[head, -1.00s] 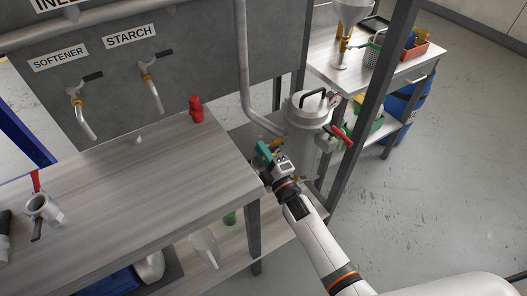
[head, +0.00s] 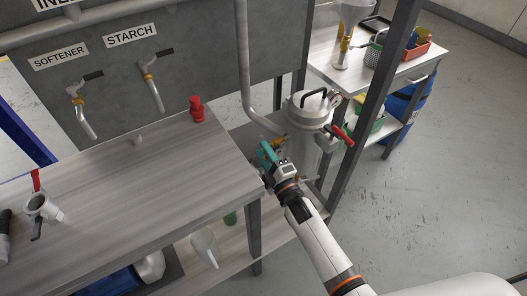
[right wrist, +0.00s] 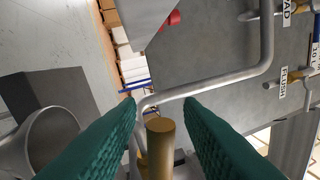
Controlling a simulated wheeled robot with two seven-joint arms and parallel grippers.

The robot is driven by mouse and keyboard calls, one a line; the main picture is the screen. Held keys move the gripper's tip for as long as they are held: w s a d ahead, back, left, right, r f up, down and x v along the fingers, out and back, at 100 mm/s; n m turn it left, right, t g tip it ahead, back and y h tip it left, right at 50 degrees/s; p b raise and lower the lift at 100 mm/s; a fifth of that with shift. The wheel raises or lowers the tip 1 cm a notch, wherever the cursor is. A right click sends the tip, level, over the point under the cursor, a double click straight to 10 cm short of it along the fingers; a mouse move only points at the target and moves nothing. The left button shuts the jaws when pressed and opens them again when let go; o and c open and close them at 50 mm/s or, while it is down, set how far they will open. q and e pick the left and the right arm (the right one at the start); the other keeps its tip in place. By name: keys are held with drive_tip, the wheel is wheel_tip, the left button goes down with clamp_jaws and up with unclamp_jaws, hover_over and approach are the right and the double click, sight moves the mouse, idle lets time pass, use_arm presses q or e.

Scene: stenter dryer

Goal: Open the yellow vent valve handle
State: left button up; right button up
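My right gripper (head: 266,153), with teal fingers, is beside the silver lidded vessel (head: 307,112), past the right end of the bench. In the right wrist view its fingers (right wrist: 160,104) stand apart. A yellow-brown cylindrical part (right wrist: 160,132) shows in the gap between them, with no clear contact. It may be the vent valve handle, but I cannot tell for sure. In the head view a small brass-yellow fitting (head: 279,142) shows just beyond the fingers, partly hidden by them. My left gripper is not in view.
A red-handled valve (head: 342,134) sticks out at the vessel's right. A grey post (head: 366,98) rises beside it. A grey pipe (head: 243,60) runs down behind my gripper. The bench (head: 150,185) carries a red object (head: 197,108) and a loose valve (head: 42,207).

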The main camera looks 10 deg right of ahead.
drive_tip(key=b+v, duration=0.2)
drive_tip(key=v, duration=0.9)
drive_tip(key=shift+s, duration=0.15)
drive_tip(key=shift+f, duration=0.1)
drive_tip(key=s+d+f+m+g+h, duration=0.1)
drive_tip(key=s+f+m+g, duration=0.2)
drive_tip(key=f, duration=0.6)
drive_tip(key=s+d+f+m+g+h, duration=0.1)
drive_tip(key=s+f+m+g+h, duration=0.15)
drive_tip(key=f, duration=0.65)
drive_tip(key=s+d+f+m+g, duration=0.2)
drive_tip(key=s+f+m+g, duration=0.15)
drive_tip(key=f, duration=0.55)
drive_tip(key=s+d+f+m+g, duration=0.1)
drive_tip(key=s+f+m+g, duration=0.1)
drive_tip(key=s+f, duration=0.4)
drive_tip(key=s+d+f+m+g+h, duration=0.1)
drive_tip(key=s+f, duration=0.5)
drive_tip(key=s, duration=0.8)
drive_tip(key=s+d+f+m+g+h, duration=0.1)
drive_tip(key=s+d+f+m+g, duration=0.2)
drive_tip(key=s+f+g, duration=0.3)
drive_tip(key=s+m, duration=0.1)
drive_tip(key=s, duration=0.2)
drive_tip(key=shift+s+d+m, duration=0.2)
drive_tip(key=shift+s+m, duration=0.1)
drive_tip(key=shift+s, duration=0.1)
drive_tip(key=shift+o, duration=0.2)
drive_tip(key=shift+d+h, duration=0.1)
drive_tip(key=shift+h, duration=0.15)
